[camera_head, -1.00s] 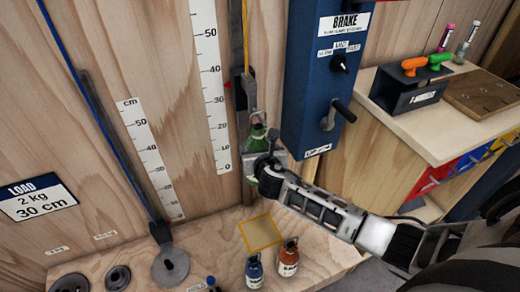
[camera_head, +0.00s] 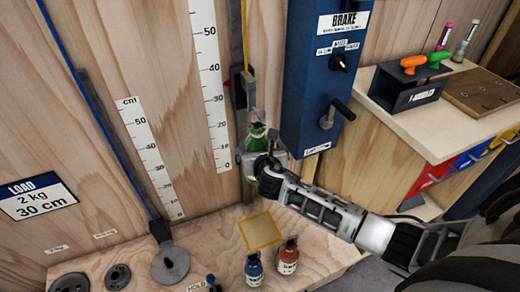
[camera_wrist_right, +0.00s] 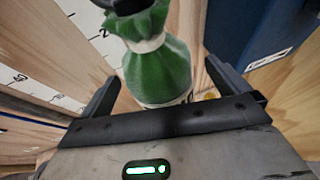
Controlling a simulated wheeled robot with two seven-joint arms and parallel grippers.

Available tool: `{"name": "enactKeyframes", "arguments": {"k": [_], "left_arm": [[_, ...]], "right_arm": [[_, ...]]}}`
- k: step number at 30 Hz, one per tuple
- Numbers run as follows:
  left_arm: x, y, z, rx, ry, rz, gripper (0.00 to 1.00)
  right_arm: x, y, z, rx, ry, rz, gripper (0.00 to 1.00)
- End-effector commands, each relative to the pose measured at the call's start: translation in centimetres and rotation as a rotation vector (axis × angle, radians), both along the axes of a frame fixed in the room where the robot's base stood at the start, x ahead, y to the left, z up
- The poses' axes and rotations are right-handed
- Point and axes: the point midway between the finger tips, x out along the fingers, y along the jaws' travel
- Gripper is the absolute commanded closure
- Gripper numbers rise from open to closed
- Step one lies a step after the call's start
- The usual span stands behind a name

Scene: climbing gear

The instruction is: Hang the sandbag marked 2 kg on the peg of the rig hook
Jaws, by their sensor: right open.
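The green sandbag (camera_head: 256,138) is upright at the lower part of the grey metal rig hook (camera_head: 246,88), which hangs under a yellow strap. The contact between its top and the peg is too small to make out. My right gripper (camera_head: 262,158) is at the bag's lower part, with its fingers apart. In the right wrist view the green bag (camera_wrist_right: 158,68), with a pale tie at its neck, stands between the two open black fingers (camera_wrist_right: 160,88). Its printed mark is mostly hidden. My left gripper is out of view.
The blue brake box (camera_head: 327,80), with a crank handle, is close on the right. Blue (camera_head: 254,271) and orange-brown (camera_head: 288,256) bags stand on the wooden ledge below, near a yellow-edged square (camera_head: 261,232). A ruler (camera_head: 210,85) is on the wall at left.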

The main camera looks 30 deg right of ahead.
Motion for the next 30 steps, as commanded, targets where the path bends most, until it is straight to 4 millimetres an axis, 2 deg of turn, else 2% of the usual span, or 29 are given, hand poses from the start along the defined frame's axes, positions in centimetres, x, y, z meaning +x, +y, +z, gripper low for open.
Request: {"name": "enactKeyframes", "arguments": {"k": [5, 15, 21, 25, 30], "left_arm": [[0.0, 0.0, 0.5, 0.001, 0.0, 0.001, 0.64], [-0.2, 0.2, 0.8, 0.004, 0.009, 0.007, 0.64], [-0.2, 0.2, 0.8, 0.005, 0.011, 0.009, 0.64], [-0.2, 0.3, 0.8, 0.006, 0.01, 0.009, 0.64], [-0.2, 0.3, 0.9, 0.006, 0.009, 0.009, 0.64]], "right_arm": [[-1.5, 0.5, 1.2, 0.0, -0.008, 0.002, 0.0], [-8.6, 2.6, 4.6, 0.001, -0.015, 0.004, 0.0], [-11.9, 3.5, 6.2, 0.001, -0.02, 0.004, 0.0], [-13.1, 3.9, 6.7, 0.0, -0.021, 0.004, 0.0], [-13.6, 4.1, 7.0, -0.001, -0.023, 0.002, 0.0]]}}
